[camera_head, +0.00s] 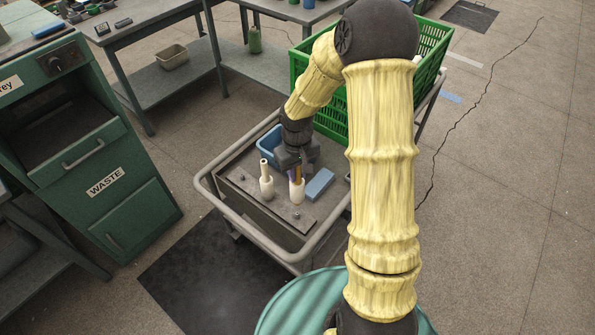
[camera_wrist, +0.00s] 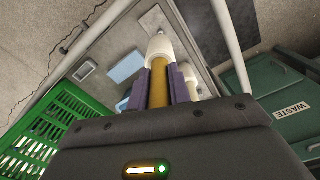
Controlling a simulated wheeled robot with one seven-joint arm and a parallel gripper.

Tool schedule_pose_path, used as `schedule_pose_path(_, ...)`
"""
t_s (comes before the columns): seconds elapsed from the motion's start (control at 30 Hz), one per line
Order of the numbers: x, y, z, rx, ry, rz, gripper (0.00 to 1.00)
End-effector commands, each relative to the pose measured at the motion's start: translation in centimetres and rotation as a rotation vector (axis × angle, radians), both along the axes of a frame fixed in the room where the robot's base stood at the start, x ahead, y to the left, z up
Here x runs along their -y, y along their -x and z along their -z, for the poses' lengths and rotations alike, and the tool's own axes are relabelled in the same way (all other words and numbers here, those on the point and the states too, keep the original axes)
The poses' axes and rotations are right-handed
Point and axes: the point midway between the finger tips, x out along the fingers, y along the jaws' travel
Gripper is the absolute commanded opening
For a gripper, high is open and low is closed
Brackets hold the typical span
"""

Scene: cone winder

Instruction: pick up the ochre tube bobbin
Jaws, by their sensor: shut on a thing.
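The ochre tube bobbin (camera_head: 298,193) has a white wound body and an ochre tube rising from its top. It is upright at the grey board on the cart; I cannot tell whether its base touches the board. My gripper (camera_head: 297,170) points down over it, shut on the ochre tube. In the wrist view, the purple fingers of my gripper (camera_wrist: 159,82) close on both sides of the ochre tube (camera_wrist: 158,88), with the white body (camera_wrist: 159,47) beyond the fingertips. The tube's upper end is hidden by my gripper.
A second white bobbin with a paler tube (camera_head: 266,187) stands just left, close to my gripper. A blue block (camera_head: 320,184) lies to the right, and a blue bin (camera_head: 268,146) behind. A green crate (camera_head: 432,55) is at the back. The cart's grey rim (camera_head: 222,222) surrounds the board.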

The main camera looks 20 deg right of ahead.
Motion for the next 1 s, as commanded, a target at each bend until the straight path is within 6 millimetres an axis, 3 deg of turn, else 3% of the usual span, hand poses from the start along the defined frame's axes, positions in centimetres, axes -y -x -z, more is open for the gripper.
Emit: schedule_pose_path(1.0,-0.1,-0.2,-5.1,-0.003,-0.005,0.002,0.01)
